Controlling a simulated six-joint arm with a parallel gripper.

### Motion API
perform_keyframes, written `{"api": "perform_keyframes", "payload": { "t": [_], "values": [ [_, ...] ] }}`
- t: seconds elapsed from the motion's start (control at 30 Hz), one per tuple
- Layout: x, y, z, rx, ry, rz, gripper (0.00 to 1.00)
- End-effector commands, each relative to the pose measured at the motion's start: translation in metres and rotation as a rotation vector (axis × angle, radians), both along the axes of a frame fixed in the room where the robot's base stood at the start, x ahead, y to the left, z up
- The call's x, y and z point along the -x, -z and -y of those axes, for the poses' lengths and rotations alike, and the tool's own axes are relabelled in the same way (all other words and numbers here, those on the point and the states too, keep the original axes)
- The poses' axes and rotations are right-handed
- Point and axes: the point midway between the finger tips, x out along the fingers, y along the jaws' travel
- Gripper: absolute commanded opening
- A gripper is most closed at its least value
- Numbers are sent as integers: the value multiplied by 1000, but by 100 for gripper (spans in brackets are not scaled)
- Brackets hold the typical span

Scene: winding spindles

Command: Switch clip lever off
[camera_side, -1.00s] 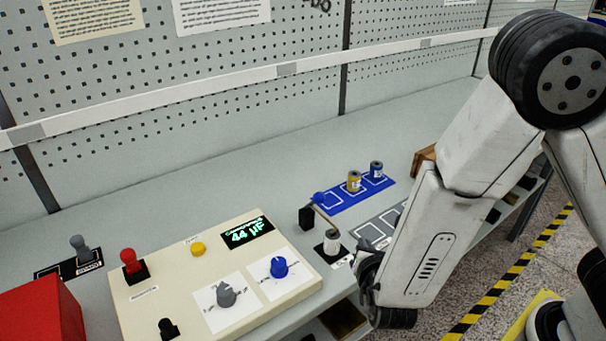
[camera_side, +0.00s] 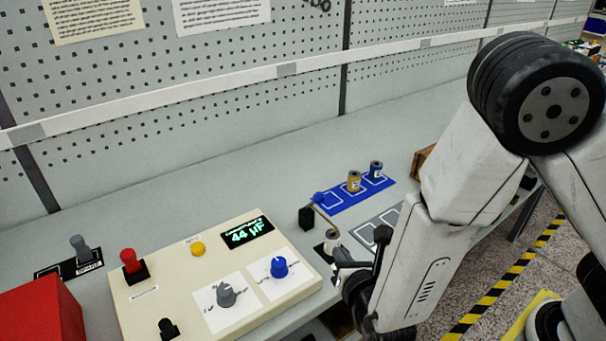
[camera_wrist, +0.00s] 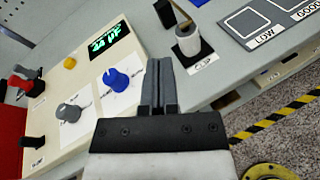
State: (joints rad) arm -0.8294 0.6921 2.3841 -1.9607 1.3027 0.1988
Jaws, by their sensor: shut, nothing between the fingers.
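A grey-knobbed lever (camera_side: 80,248) stands upright on a black labelled plate behind the panel's left end. A red-knobbed lever (camera_side: 130,262) and a black-knobbed lever (camera_side: 167,328) stand on the cream panel (camera_side: 185,255); they also show at the left of the wrist view. My gripper (camera_wrist: 157,68) is shut and empty, its fingers together between the blue dial (camera_wrist: 118,78) and the white cylinder (camera_wrist: 189,40). In the side view it is low beside that cylinder, partly covering it.
A grey dial (camera_side: 226,295) and yellow button (camera_side: 198,248) are on the panel, with a display reading 44 µF (camera_side: 246,233). A black block (camera_side: 306,218) with a thin arm stands behind the cylinder. Spools stand on a blue mat (camera_side: 350,199). A red box (camera_side: 40,310) is front left.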

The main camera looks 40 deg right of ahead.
Motion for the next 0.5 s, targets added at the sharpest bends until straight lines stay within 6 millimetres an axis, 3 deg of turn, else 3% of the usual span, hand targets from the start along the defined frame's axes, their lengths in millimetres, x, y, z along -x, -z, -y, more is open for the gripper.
{"api": "perform_keyframes", "payload": {
  "t": [0.5],
  "values": [
    [-49, 13, 18, 0, 4, -1, 0]
  ]
}}
